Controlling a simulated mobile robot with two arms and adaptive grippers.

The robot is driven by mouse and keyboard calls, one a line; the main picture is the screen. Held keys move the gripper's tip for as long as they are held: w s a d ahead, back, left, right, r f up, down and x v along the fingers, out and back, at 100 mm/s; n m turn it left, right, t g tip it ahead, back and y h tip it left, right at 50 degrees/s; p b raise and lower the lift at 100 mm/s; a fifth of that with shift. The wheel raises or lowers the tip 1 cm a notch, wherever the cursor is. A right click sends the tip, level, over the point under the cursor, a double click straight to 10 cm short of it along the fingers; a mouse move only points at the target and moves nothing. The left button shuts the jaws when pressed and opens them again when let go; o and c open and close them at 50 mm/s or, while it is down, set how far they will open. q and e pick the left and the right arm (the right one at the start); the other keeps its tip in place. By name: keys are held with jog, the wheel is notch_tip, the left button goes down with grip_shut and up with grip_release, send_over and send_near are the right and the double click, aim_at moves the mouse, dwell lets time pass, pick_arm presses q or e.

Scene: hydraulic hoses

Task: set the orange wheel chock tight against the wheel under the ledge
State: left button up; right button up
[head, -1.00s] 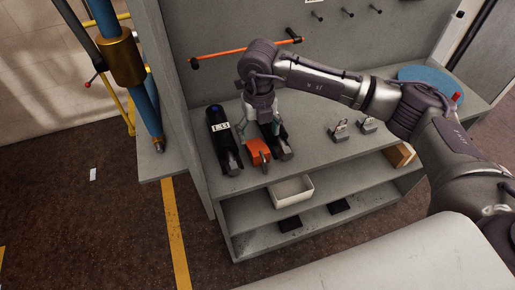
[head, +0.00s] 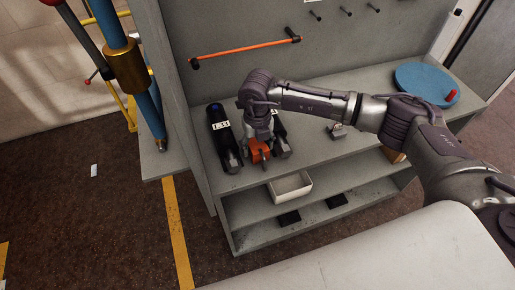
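The orange wheel chock (head: 258,152) sits on the grey bench top, between two dark cylinder-like items. My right gripper (head: 258,141) is down at the chock from above and hides its back part. The fingertips are too small and too covered to show whether they are closed on it. My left gripper is not in view. I see no wheel under a ledge in this view.
A white bin (head: 290,187) is on the shelf below. A blue disc (head: 424,82) lies at the bench's right end.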

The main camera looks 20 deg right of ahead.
jog(key=shift+r, duration=0.1)
grip_shut()
